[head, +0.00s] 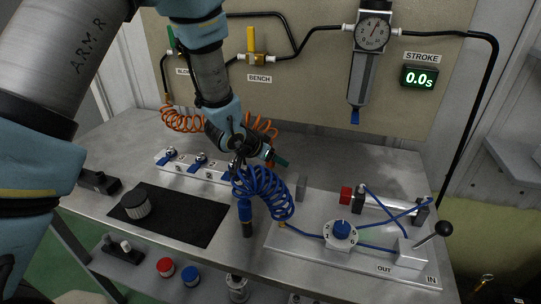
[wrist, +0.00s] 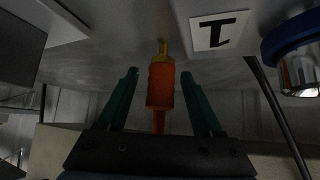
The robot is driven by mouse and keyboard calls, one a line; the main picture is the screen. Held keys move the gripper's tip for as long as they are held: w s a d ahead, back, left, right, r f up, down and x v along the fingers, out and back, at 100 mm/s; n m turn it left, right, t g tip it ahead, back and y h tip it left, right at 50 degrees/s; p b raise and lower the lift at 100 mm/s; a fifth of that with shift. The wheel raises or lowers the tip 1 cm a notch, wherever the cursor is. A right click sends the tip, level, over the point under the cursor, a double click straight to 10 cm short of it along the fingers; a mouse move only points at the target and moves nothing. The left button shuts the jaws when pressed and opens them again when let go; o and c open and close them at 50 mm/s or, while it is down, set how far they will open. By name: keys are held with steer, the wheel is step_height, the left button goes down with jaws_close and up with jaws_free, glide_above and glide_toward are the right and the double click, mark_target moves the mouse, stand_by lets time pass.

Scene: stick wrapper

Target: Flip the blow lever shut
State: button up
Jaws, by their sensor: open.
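The blow lever (head: 171,38) is a green handle standing upright on a valve on the back panel, at the upper left of the head view. Its BLOW label (head: 182,72) is partly covered by my arm. My gripper (head: 278,160) is low over the workbench, right of and well below the lever, and apart from it. In the wrist view my gripper (wrist: 160,78) has its green fingers spread. An orange piece with a brass tip (wrist: 160,88) shows between the fingers; whether they touch it I cannot tell. The lever is not recognisable in the wrist view.
A yellow lever (head: 251,39) stands upright above the BENCH label (head: 260,79). An orange coiled hose (head: 182,121) hangs behind my arm. A blue coiled hose (head: 265,190) and a white manifold (head: 175,165) are close to my gripper. A black mat (head: 185,215) lies at left.

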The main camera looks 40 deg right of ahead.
steer(key=shift+w+d+f, duration=0.1)
steer(key=shift+d+f, duration=0.3)
steer(key=shift+f, duration=0.05)
steer(key=shift+c, duration=0.3)
jaws_close()
